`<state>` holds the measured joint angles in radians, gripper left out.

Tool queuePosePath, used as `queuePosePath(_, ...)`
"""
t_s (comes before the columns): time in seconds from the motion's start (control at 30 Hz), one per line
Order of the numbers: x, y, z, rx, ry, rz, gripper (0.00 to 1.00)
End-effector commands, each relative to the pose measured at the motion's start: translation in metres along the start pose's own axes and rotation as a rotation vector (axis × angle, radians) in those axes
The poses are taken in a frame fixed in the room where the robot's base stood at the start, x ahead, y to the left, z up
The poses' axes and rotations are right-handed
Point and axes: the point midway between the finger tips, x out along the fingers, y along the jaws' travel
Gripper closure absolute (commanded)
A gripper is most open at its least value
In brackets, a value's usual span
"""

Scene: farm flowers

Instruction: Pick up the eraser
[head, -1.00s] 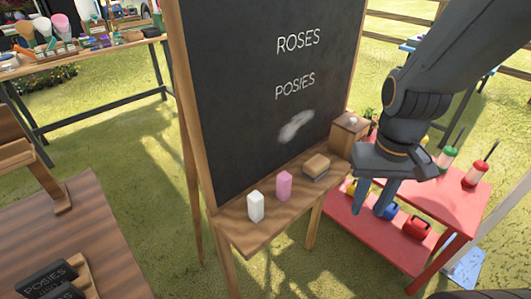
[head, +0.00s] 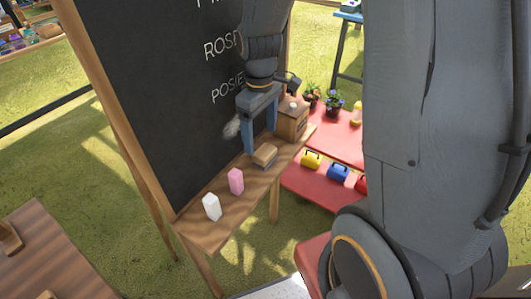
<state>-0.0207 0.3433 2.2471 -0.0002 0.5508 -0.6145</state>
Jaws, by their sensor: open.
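The eraser (head: 264,156), a tan block with a grey underside, lies on the wooden ledge (head: 198,241) below the chalkboard. My gripper (head: 260,142) is open and points down, with its two fingers just behind and above the eraser in the picture. One finger comes down by the eraser's left end; whether it touches cannot be told. The eraser's front and top show, and nothing is held.
A pink block (head: 236,181) and a white block (head: 212,207) stand upright on the ledge to the left. A small wooden box (head: 292,122) stands at its right end. The chalkboard (head: 140,110) rises close behind. Red shelves (head: 318,187) with small coloured items stand to the right.

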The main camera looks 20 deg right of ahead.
Motion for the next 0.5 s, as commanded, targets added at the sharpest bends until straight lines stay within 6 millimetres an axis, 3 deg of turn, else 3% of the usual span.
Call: queuePosePath(0.5, 0.055, -0.003, 0.006, 0.006, -0.002, -0.002, 0.23)
